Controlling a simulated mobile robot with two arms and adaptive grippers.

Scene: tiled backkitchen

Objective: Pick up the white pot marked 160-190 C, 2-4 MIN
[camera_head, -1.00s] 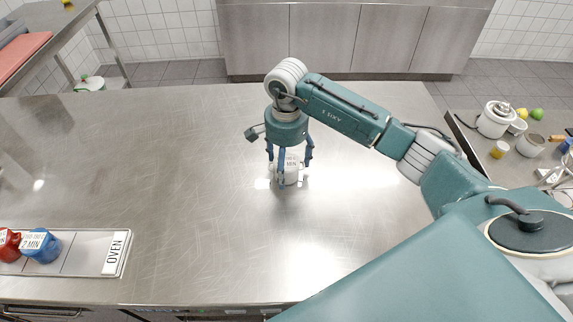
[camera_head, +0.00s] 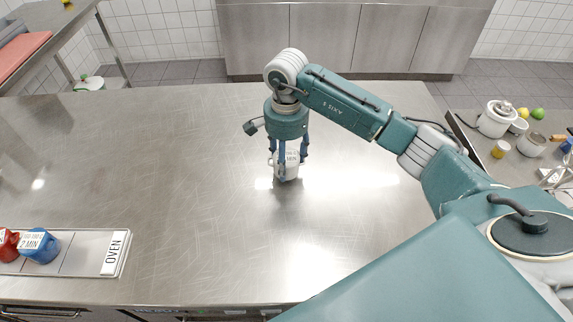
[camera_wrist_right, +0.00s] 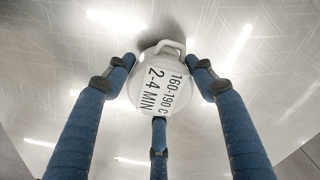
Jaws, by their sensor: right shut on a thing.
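The white pot (camera_head: 287,167), with a handle, is in the middle of the steel counter (camera_head: 180,200). In the right wrist view its top reads 160-190 C, 2-4 MIN, on the white pot (camera_wrist_right: 150,95). My right gripper (camera_head: 288,158) points down over it, its blue fingers shut around the pot's sides. In the wrist view two fingers flank the pot and a third is at its near side. I cannot tell whether the pot's base is off the counter. My left gripper is not in view.
A tray marked OVEN (camera_head: 115,252) holds a blue pot (camera_head: 42,248) and a red pot (camera_head: 8,243) at the left front. A side counter at the right bears a white canister (camera_head: 495,120), a yellow jar (camera_head: 500,149) and fruit. The counter around the gripper is clear.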

